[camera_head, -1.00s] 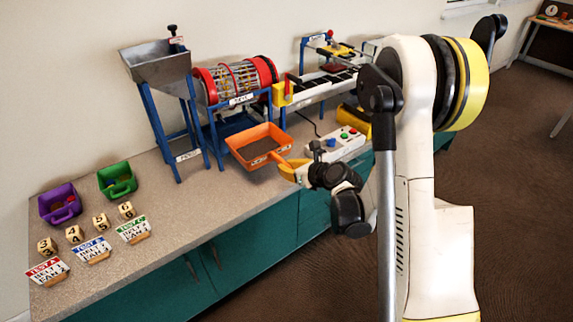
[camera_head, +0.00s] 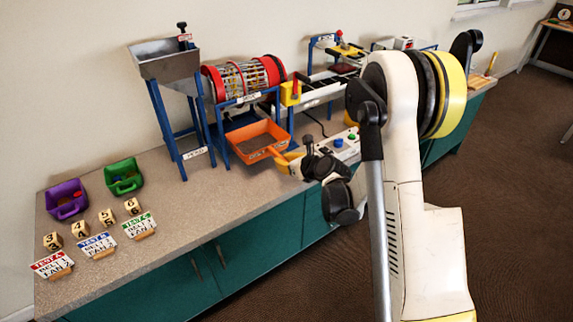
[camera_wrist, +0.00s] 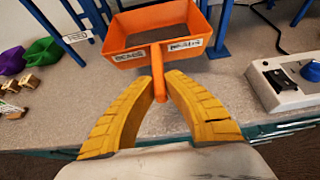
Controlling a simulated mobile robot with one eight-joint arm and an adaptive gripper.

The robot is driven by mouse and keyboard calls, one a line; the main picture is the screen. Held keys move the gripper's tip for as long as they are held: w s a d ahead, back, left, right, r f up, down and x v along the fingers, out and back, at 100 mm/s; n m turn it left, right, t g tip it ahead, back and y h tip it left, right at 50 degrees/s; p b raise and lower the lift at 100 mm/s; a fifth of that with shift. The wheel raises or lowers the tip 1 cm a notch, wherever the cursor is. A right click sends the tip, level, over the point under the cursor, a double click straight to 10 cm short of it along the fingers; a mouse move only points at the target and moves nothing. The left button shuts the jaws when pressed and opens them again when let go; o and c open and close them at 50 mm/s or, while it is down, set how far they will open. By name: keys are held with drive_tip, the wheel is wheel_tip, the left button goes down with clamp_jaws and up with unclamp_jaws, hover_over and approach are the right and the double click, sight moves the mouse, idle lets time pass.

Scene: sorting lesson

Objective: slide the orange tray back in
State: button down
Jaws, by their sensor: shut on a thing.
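The orange tray (camera_head: 258,142) lies on the counter at the foot of the blue stand under the red-ended drum (camera_head: 243,76). It also shows in the wrist view (camera_wrist: 126,57), with its handle (camera_wrist: 159,88) pointing toward me. My gripper (camera_wrist: 159,96) is shut on that handle, with a yellow finger on each side. In the head view my gripper (camera_head: 287,160) is at the tray's near right corner. The tray's back part is between the blue legs of the stand. How far it reaches under the drum is partly hidden.
A white control box with coloured buttons (camera_wrist: 287,83) stands right of the tray. The hopper stand (camera_head: 165,75) is to the left. Purple (camera_head: 66,198) and green (camera_head: 123,176) bins, number blocks and cards sit at the counter's left end.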

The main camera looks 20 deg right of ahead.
sight(260, 148)
drive_tip(key=shift+w+a+f, duration=0.1)
drive_tip(key=shift+w+a, duration=0.7)
drive_tip(key=shift+w, duration=1.6)
drive_tip(key=shift+w+a, duration=0.75)
drive_tip(key=shift+w, duration=1.65)
drive_tip(key=shift+w+a+f, duration=0.1)
drive_tip(key=shift+w+a, duration=0.7)
drive_tip(key=shift+w, duration=1.6)
drive_tip(key=shift+f, duration=0.3)
drive_tip(key=c, duration=1.5)
unclamp_jaws()
drive_tip(key=shift+o, duration=0.2)
